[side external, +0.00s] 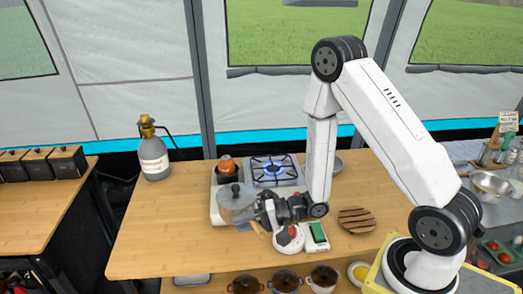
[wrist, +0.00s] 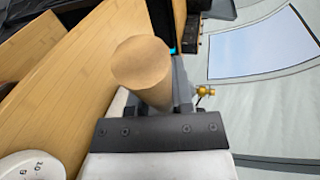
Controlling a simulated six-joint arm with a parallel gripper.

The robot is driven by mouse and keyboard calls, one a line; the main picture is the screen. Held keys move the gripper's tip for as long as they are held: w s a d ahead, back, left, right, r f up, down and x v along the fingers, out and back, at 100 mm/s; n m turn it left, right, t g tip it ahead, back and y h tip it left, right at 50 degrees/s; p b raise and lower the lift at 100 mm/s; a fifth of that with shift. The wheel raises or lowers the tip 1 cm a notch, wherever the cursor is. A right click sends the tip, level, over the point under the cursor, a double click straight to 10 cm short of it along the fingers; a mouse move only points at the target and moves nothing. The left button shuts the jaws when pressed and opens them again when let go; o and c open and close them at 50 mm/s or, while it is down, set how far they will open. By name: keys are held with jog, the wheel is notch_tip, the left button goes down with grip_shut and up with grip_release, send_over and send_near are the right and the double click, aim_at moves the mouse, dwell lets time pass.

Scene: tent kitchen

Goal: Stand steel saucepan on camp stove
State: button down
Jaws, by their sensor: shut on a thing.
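The steel saucepan (side external: 236,203), with a lid and dark knob, is upright in the side view. It appears in front of the left part of the camp stove (side external: 286,178); I cannot tell whether it touches anything below. The stove's black grate with a lit blue flame is bare, up and right of the pan. My gripper (side external: 259,214) is at the pan's right side, shut on its wooden handle (side external: 257,229). In the wrist view the handle's round end (wrist: 140,62) fills the space at the jaws. The pan's body is hidden there.
A white kitchen scale (side external: 290,243) and a green-topped item (side external: 318,235) stand close to my gripper. A slatted wooden trivet (side external: 356,220) lies at right. An orange-topped item (side external: 227,166) stands behind the pan. A gas bottle (side external: 153,157) is at back left. The counter's left is clear.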

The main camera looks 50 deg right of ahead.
jog(key=d+r+m+t+h, duration=0.2)
jog(key=d+r+m+h, duration=0.2)
jog(key=d, duration=0.6)
jog(key=d+r+m+t+h, duration=0.2)
jog(key=d+r+m+h, duration=0.2)
jog(key=d, duration=0.7)
jog(key=shift+r+h, duration=0.95)
jog(key=shift+h, duration=0.05)
jog(key=shift+w, duration=0.1)
jog(key=w+d+f, duration=0.4)
jog(key=w+f, duration=0.5)
jog(key=w, duration=0.3)
jog(key=shift+w+f, duration=0.15)
jog(key=shift+w, duration=0.25)
